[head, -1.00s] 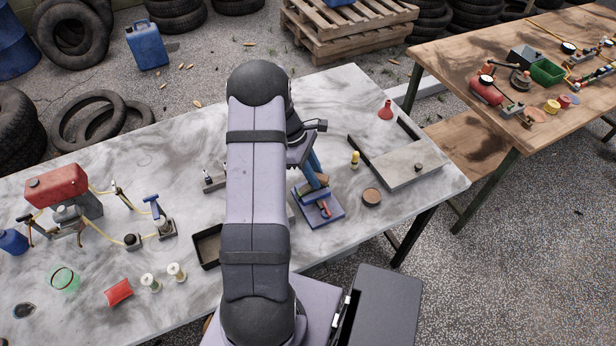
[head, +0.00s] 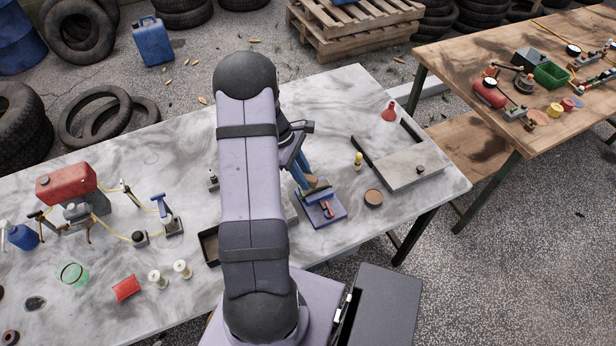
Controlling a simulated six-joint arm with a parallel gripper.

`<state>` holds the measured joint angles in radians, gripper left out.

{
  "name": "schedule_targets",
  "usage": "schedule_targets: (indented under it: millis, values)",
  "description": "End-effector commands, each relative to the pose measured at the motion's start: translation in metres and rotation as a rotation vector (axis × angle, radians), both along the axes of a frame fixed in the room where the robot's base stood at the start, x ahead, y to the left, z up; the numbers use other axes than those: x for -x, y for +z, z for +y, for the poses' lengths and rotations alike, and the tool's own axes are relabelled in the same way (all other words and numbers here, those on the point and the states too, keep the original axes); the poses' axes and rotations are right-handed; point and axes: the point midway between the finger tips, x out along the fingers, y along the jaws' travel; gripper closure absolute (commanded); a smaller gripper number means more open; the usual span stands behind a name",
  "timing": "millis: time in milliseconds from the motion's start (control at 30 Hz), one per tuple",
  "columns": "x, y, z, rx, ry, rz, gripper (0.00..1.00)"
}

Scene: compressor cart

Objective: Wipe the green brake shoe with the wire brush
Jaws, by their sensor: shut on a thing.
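My gripper (head: 302,174) shows in the head view just right of my arm, pointing down with blue fingers. It is shut on the wire brush (head: 317,184), of which a brown wooden part shows below the fingers. The green brake shoe (head: 312,193) lies right under the brush, on a blue fixture (head: 322,210) with a red part. The brush partly covers the shoe. I cannot tell whether the bristles touch it.
A dark tray (head: 209,246) is partly behind my arm. A red tank (head: 66,183) with hoses stands at left.

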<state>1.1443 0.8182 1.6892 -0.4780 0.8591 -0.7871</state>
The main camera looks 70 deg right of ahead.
Motion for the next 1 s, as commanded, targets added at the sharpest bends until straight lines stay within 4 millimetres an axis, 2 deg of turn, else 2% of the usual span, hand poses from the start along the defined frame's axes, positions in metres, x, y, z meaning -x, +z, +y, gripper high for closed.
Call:
schedule_targets:
  millis: [533, 1000]
  values:
    - [0.001, 0.051, 0.001, -0.003, 0.0, 0.001, 1.0]
    - [0.001, 0.055, 0.001, -0.004, 0.001, 0.001, 1.0]
